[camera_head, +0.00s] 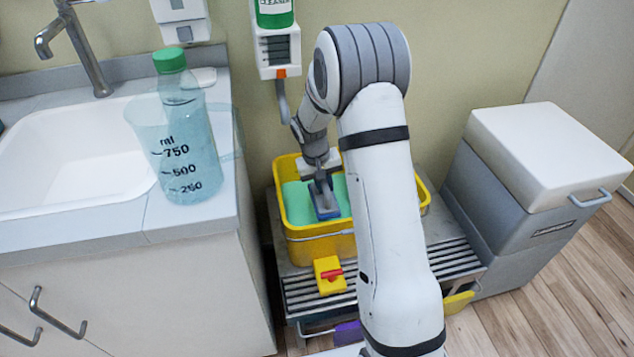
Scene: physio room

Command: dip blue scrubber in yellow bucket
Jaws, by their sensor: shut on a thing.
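The yellow bucket (322,240) stands on a slatted grey cart (455,262) and holds green liquid (297,203). My gripper (322,190) points down inside the bucket's opening, shut on the blue scrubber (326,207). The scrubber is upright or slightly tilted, at or just above the liquid; I cannot tell whether it touches. My arm hides the right part of the bucket and much of the cart.
A sink counter (190,225) at left carries a clear measuring jug (140,125) and a green-capped bottle (185,150). A small yellow item with a red part (330,276) sits on the cart before the bucket. A grey bin with a white lid (545,150) stands right. A dispenser (276,45) hangs behind.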

